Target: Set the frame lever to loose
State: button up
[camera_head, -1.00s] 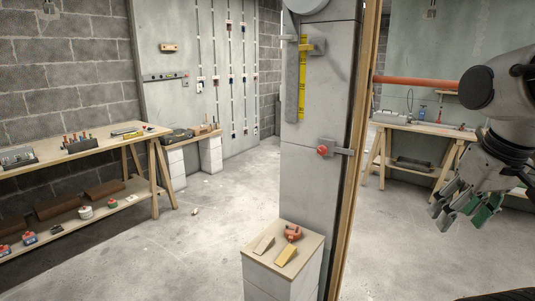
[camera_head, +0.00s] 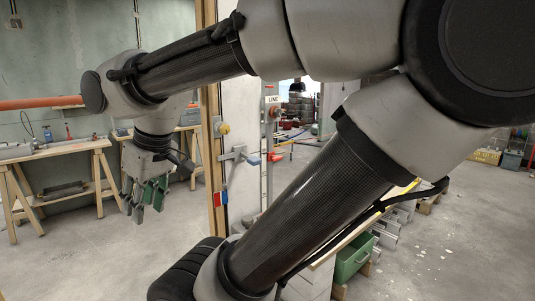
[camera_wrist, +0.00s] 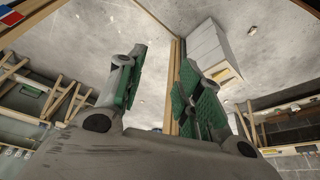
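A wooden door frame (camera_head: 210,150) with a pale wall end beside it stands right of my gripper in the head view. On it are a grey plate with a yellow knob (camera_head: 224,129), a blue-grey bar fitting (camera_head: 239,156) and a small red-and-blue plate (camera_head: 220,198). Which of these is the frame lever, and its setting, I cannot tell. My gripper (camera_head: 148,207) hangs pointing down, left of the frame and apart from it. The wrist view shows its green-padded fingers (camera_wrist: 160,70) spread with nothing between them.
A trestle bench (camera_head: 62,152) with tools stands behind my gripper at left. A post marked LINE (camera_head: 271,100) stands beyond the frame. The floor around my gripper is clear.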

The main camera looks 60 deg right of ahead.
aim_at(254, 160)
jog(key=z, duration=1.7)
